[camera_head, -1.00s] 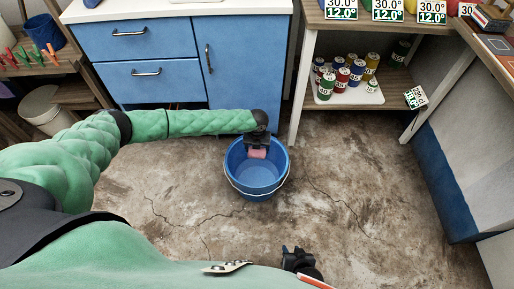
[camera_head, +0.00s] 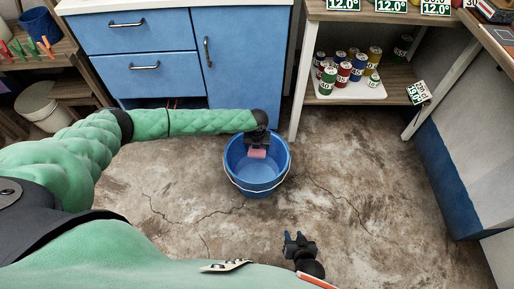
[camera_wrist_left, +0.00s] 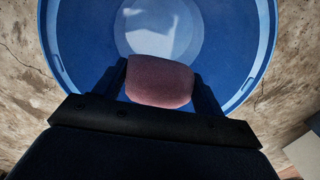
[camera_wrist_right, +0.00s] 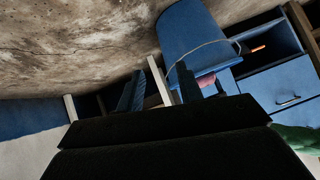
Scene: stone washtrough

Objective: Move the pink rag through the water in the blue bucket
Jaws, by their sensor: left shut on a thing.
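The blue bucket (camera_head: 240,181) stands upright on the floor in front of the blue cabinet. The pink rag (camera_head: 257,154) is at the back side of the bucket opening, held by my left gripper (camera_head: 257,149). In the left wrist view the pink rag (camera_wrist_left: 160,82) sits between the two dark fingers, over the blue bucket (camera_wrist_left: 70,50). Whether the rag touches the water is unclear. My right gripper (camera_head: 294,238) is in front of the bucket, apart from it, with its fingers spread and empty. The right wrist view also shows the blue bucket (camera_wrist_right: 190,40) beyond the fingers.
A blue cabinet (camera_head: 240,60) stands behind the bucket. A shelf at right holds several cans (camera_head: 343,68) on a white tray. A white bin (camera_head: 40,105) is at the far left. The floor (camera_head: 370,190) right of the bucket is clear.

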